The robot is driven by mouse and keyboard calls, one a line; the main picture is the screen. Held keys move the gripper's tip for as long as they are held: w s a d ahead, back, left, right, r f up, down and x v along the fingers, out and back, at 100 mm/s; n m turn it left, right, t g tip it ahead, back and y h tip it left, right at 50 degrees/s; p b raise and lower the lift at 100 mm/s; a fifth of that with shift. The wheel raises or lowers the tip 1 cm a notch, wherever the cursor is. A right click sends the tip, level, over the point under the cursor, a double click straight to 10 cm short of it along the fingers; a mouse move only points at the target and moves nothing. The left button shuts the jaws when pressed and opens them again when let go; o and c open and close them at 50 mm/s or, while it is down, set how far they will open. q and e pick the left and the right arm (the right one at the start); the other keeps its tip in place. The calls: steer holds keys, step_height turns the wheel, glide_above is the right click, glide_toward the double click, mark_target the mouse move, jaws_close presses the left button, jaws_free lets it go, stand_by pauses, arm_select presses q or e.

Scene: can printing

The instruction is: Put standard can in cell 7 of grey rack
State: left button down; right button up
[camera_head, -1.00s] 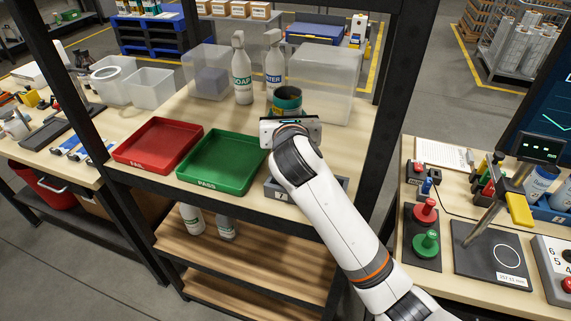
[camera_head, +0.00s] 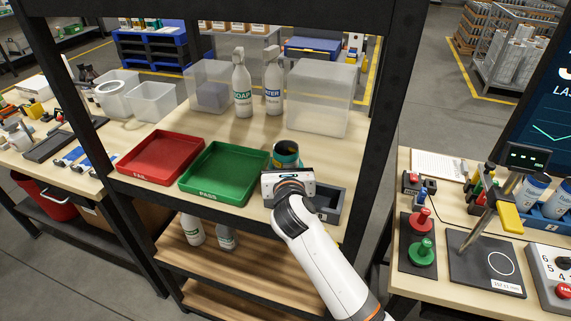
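The can (camera_head: 286,150), dark with teal and orange colouring, is upright just beyond my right gripper (camera_head: 288,170) and above the shelf. The gripper's body hides its fingers and the can's lower part. The can moves along with the gripper, so the gripper is shut on it. The grey rack (camera_head: 334,204) lies on the shelf's front right, below and to the right of the gripper. My arm covers much of it, and I cannot read its cell numbers or see into most cells. My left gripper is not in view.
A green PASS tray (camera_head: 218,191) is just left of the gripper, with a red FAIL tray (camera_head: 160,156) beyond it. Spray bottles and a clear bin (camera_head: 320,97) stand behind. A dark shelf post (camera_head: 379,130) rises on the right. Shelf between can and bin is clear.

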steer(key=o, duration=0.9)
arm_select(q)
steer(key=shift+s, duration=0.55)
arm_select(e)
steer(key=shift+o, duration=0.2)
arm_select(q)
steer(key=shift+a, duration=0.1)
arm_select(e)
steer(key=shift+r, duration=0.1)
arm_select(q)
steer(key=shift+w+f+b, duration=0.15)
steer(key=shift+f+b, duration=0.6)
arm_select(e)
steer(key=v, duration=1.2)
